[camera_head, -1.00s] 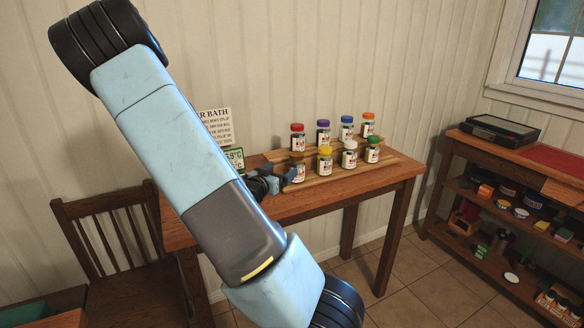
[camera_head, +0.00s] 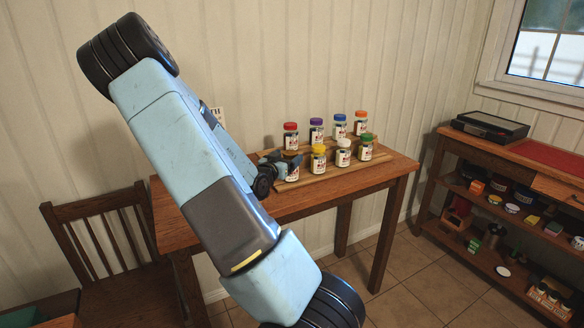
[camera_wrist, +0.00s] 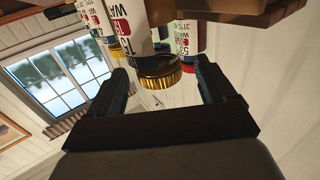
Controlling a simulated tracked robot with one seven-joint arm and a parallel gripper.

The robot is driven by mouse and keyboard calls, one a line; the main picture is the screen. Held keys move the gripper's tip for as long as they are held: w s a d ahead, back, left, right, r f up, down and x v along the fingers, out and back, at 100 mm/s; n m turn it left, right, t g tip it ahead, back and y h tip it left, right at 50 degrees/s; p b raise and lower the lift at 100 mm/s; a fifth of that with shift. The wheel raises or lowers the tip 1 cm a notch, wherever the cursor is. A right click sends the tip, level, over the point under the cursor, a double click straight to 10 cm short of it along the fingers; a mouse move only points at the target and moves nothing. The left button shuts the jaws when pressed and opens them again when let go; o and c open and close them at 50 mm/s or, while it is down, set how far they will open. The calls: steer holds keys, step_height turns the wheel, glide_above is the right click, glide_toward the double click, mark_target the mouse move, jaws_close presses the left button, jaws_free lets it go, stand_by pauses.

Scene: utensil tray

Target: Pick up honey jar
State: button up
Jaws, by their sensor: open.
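The jar with a gold lid, apparently the honey jar, stands at the front left of the jar group; its white label (camera_head: 292,174) shows in the head view. In the wrist view, which is upside down, its gold lid (camera_wrist: 158,73) hangs between my two finger lines. My gripper (camera_head: 284,160) is open at the jar's top in the head view. In the wrist view my gripper (camera_wrist: 165,82) has one dark finger on each side of the lid, with gaps visible. I cannot tell how far the fingers reach along the jar.
A yellow-lidded jar (camera_head: 318,160) stands close on the right, and a red-lidded jar (camera_head: 291,137) behind. Several other jars stand on the stepped wooden rack (camera_head: 345,167). The table's (camera_head: 330,189) front right is clear. A chair (camera_head: 105,240) stands left.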

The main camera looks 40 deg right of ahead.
mark_target(293, 151)
steer(key=x, duration=0.4)
steer(key=shift+d, duration=0.25)
steer(key=c, duration=1.2)
steer(key=shift+c, duration=0.4)
steer(key=shift+r, duration=0.15)
